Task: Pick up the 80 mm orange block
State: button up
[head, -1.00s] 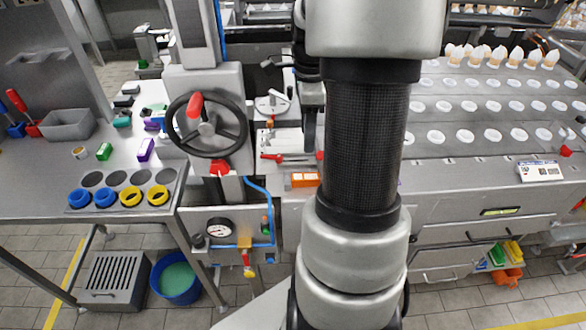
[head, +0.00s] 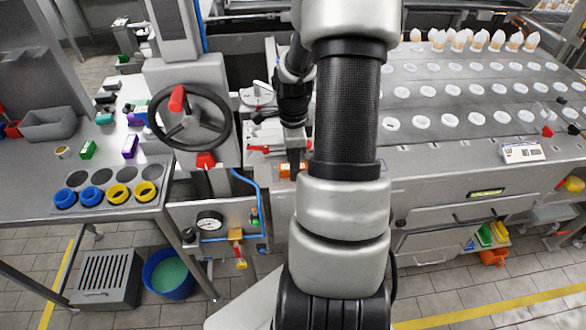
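The orange block (head: 285,170) lies on the grey machine ledge, just left of my arm's dark forearm. My gripper (head: 294,172) points down at the block, and its dark finger overlaps the block in the picture. The right part of the block is partly hidden by the gripper. I cannot tell whether the fingers touch the block or how far apart they are.
A black handwheel (head: 190,121) with a red knob stands left of the block. A red-handled tool (head: 262,149) lies just behind it. The conveyor (head: 470,95) with rows of white cups and cones fills the right. A left table (head: 40,190) holds blue and yellow rings.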

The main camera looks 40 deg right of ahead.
grip_shut()
dwell(0.3)
